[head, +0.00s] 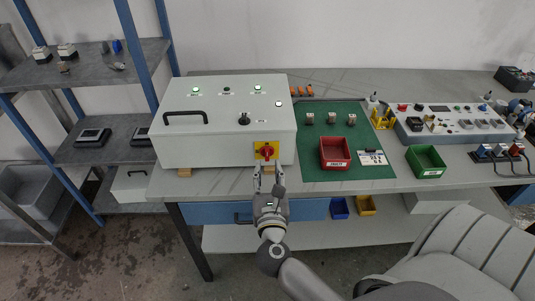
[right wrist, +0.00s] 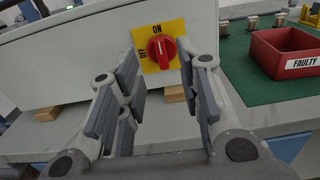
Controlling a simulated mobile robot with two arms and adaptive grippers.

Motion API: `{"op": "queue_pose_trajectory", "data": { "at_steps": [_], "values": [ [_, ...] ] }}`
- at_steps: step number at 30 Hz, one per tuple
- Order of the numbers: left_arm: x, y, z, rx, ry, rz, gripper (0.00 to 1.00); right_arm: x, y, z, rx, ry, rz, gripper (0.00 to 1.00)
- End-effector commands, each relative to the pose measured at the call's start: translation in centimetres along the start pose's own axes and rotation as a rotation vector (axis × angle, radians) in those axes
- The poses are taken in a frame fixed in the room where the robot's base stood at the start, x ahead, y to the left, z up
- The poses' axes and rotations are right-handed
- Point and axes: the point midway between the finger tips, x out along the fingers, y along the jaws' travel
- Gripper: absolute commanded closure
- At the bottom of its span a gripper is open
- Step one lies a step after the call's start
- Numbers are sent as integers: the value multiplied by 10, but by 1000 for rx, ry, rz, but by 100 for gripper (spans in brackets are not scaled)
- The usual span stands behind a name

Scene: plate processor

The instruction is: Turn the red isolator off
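The red isolator knob (head: 267,152) sits on a yellow plate (head: 259,157) on the front of the white control box (head: 200,140), near its lower right corner. In the right wrist view the red knob (right wrist: 163,53) has its white mark pointing up, slightly left, towards "ON"; "OFF" is printed at the plate's left. My right gripper (head: 267,177) is just in front of and below the knob. In the right wrist view the right gripper (right wrist: 165,85) is open, its fingers apart with nothing between them, and the knob shows beyond them. My left gripper is not in view.
The box stands on wooden blocks (right wrist: 174,93) on the grey bench. A red "FAULTY" bin (head: 335,152) is on the green mat (head: 312,177) to the right. A green bin (head: 426,161) lies further right. A grey chair (head: 450,250) stands at the front right.

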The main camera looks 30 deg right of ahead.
Motion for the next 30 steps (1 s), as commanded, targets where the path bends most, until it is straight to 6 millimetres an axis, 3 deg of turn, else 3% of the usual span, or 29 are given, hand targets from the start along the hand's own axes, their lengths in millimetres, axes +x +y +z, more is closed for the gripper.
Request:
{"op": "queue_pose_trajectory", "data": {
  "at_steps": [3,9,21,30],
  "values": [
    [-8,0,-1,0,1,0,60,23,0,3,-3,-3,-1,67],
    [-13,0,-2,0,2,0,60,48,0,2,-3,-2,0,67],
    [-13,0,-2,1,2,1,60,56,0,0,-1,-1,-1,67],
    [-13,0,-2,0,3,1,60,56,0,0,-2,-1,-1,100]
  ]
}}
